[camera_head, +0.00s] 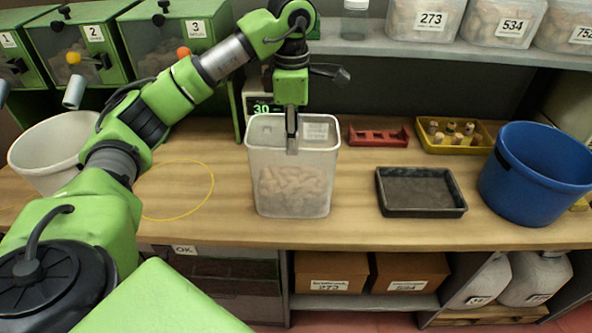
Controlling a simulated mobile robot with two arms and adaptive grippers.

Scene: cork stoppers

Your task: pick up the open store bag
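The open store bag (292,190) looks like a translucent white, open-topped container, about half full of pale corks. It stands upright on the wooden bench near its front edge, with a white label on its back wall. My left gripper (292,146) points straight down over the bag's open mouth, its fingertips at or just below rim level near the middle. The fingers show edge-on as one narrow dark strip, so I cannot tell whether they are apart or whether they touch a wall. My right gripper is not in view.
A scale with a green display (260,106) stands behind the bag. To the right are a red rack (379,138), a yellow tray (432,146) of corks, a black tray (421,211) and a blue bucket (540,175). A white bucket (50,150) stands left. The yellow-ringed bench area (178,190) is clear.

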